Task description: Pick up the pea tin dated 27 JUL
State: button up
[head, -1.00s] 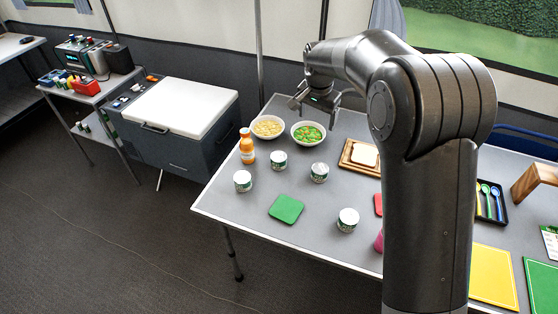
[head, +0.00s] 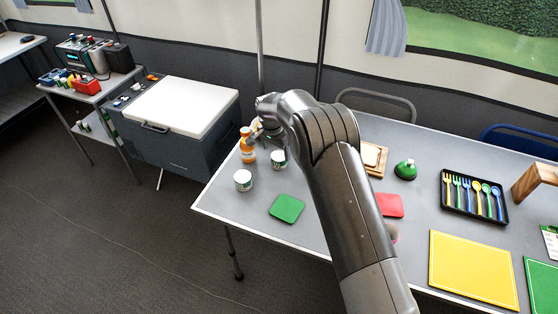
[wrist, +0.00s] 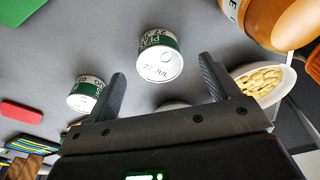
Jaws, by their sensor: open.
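A white tin with a green label (wrist: 160,60) stands upright in the wrist view. Its lid reads 27 JUL and its side label begins with PEA. My gripper (wrist: 163,75) is open and empty, its fingers reaching toward either side of this tin, which lies just beyond them. A second similar tin (wrist: 87,93) stands left of the left finger; its date is not readable. In the head view, two tins show, one beside the orange bottle (head: 279,158) and one nearer the table's edge (head: 243,180). My arm hides other tins there and much of my gripper.
The orange bottle (wrist: 262,20) is close at upper right in the wrist view. A bowl of pale pasta (wrist: 265,80) is beside the right finger. A green square mat (head: 286,208) and a red one (head: 389,205) lie flat. A cutlery tray (head: 474,196) is farther right.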

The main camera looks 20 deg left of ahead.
aim_at(279, 156)
jog(key=f, duration=0.2)
jog(key=w+f, duration=0.1)
jog(key=f, duration=0.2)
jog(key=shift+w+d+f, duration=0.15)
jog(key=shift+d+f, duration=0.1)
jog(key=shift+f, duration=0.05)
jog(key=shift+c, duration=0.4)
jog(key=c, duration=1.1)
